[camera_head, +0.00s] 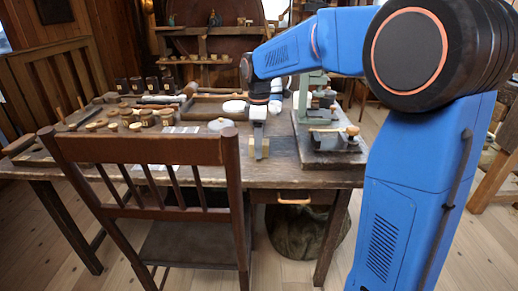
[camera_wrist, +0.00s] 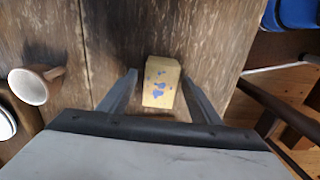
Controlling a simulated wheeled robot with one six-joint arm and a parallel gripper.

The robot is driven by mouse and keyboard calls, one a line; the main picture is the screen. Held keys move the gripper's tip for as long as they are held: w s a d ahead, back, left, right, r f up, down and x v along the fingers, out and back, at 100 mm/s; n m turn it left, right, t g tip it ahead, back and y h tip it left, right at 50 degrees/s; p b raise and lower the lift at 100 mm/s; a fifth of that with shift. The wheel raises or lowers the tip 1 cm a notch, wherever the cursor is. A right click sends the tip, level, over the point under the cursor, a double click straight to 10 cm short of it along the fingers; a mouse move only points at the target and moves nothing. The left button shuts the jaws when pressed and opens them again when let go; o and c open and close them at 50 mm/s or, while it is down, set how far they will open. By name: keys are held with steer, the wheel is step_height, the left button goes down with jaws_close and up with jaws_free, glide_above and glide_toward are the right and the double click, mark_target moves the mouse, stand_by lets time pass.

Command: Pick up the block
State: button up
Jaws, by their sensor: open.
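The block (camera_wrist: 160,78) is pale yellow-tan with blue-violet blotches on it. In the wrist view it is on the worn wooden table, between the two fingers of my gripper (camera_wrist: 159,82), with gaps on both sides. The gripper is open and holds nothing. In the head view my gripper (camera_head: 258,149) is low over the table's front part, right of the chair back. A small tan patch of the block (camera_head: 265,148) shows there beside the fingers, partly hidden by them.
The wooden table (camera_head: 281,172) carries several turned spools (camera_head: 147,118) and dark jars on the left, and a green machine (camera_head: 322,100) on the right. A wooden chair (camera_head: 140,149) stands in front. A brown and white cup-like thing (camera_wrist: 34,86) lies left of my gripper.

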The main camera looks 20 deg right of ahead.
steer(key=shift+f, duration=0.1)
steer(key=shift+c, duration=0.4)
steer(key=c, duration=1.1)
